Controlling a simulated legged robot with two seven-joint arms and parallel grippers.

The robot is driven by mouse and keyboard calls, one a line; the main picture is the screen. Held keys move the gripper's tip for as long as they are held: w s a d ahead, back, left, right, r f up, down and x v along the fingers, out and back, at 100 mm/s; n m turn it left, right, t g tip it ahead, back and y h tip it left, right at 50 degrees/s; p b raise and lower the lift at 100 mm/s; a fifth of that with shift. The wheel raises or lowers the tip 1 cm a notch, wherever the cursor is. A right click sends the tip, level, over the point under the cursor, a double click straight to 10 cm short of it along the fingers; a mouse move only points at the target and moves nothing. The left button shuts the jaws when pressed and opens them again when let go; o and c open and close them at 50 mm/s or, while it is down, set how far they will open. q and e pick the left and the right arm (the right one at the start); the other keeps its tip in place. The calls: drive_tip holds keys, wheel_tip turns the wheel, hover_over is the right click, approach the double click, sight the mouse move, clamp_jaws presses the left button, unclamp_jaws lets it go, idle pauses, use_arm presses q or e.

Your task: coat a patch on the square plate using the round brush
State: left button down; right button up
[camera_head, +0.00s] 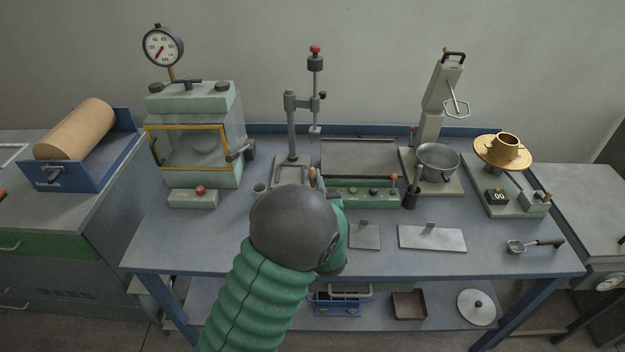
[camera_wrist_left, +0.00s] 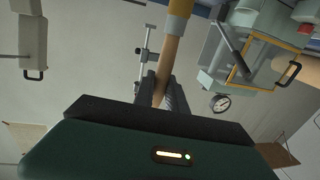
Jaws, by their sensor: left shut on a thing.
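My left gripper (camera_wrist_left: 163,88) is shut on the round brush (camera_wrist_left: 174,55), seen in the left wrist view as a tan wooden handle with a yellow band. The brush's bristles are not clear in either view. In the head view, my left arm's dark round joint hides most of the gripper; a small tan piece (camera_head: 313,178) that looks like the handle shows above it. The square plate (camera_head: 365,237), thin and grey with a small tab at its back edge, lies flat on the bench just right of my arm. My right gripper is not in view.
A wider rectangular plate (camera_head: 432,239) lies right of the square one. Behind stand a green box with levers (camera_head: 362,195), a dark cup (camera_head: 411,198), a mixer bowl (camera_head: 437,162) and a tall press stand (camera_head: 291,135). A small ladle (camera_head: 535,245) lies far right. The bench's front left is clear.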

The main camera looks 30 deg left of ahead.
sight(312, 169)
use_arm(q)
wheel_tip(312, 169, up, 5)
drive_tip(key=p, duration=0.3)
drive_tip(key=shift+r, duration=0.1)
idle(0.6)
